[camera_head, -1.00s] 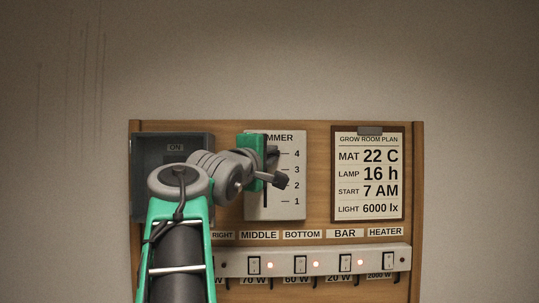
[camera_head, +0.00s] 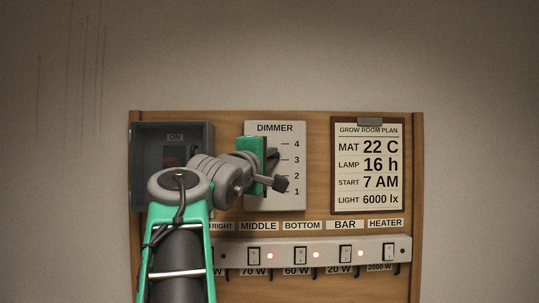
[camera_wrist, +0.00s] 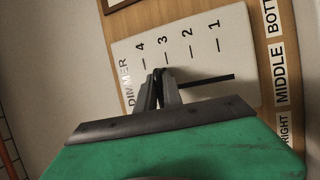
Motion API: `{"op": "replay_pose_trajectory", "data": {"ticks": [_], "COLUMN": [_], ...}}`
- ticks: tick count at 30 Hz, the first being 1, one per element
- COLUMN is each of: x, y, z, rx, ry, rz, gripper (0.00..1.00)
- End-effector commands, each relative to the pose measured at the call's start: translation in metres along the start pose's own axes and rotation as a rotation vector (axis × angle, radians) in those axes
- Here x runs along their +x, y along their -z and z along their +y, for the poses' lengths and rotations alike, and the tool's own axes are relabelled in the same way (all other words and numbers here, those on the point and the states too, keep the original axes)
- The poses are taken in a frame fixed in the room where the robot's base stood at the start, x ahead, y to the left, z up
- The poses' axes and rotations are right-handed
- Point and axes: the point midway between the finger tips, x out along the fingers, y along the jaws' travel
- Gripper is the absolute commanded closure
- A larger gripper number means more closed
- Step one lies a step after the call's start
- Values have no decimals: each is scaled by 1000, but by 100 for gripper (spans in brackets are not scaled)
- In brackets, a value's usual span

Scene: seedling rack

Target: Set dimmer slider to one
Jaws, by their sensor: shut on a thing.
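The dimmer (camera_head: 289,199) is a pale plate on the wooden board, with marks 4 at the top down to 1. It also shows in the wrist view (camera_wrist: 235,55), where its dark slot (camera_wrist: 212,79) runs bare toward the 1 end. My gripper (camera_head: 273,159) is at the slot, about level with mark 3 in the head view. In the wrist view my gripper's dark fingers (camera_wrist: 160,88) are close together over the slot, near mark 3. They are shut on the slider knob, which they hide.
A grey box (camera_head: 141,150) marked ON, with a dark red switch (camera_head: 175,155), is left of the dimmer, partly behind my arm. A grow room plan (camera_head: 369,167) hangs to the right. A white strip of switches (camera_head: 330,252) with several red lights runs below.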

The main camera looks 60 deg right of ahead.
Motion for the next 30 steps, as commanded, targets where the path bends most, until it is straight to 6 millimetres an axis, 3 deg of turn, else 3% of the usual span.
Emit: {"op": "replay_pose_trajectory", "data": {"ticks": [1, 3, 9, 20, 21, 27, 30], "x": [-4, -8, -14, -14, -14, -14, -14], "y": [-2, -4, -7, -7, -7, -7, -7], "z": [-25, -45, -89, -94, -94, -93, -93], "rx": [-1, -1, -1, -2, -2, -2, -1], "ry": [-1, -2, -1, 4, 4, 3, 3], "rz": [-1, -1, -2, -3, -3, -2, -2], "gripper": [100, 100, 100, 100, 88, 71, 71]}}
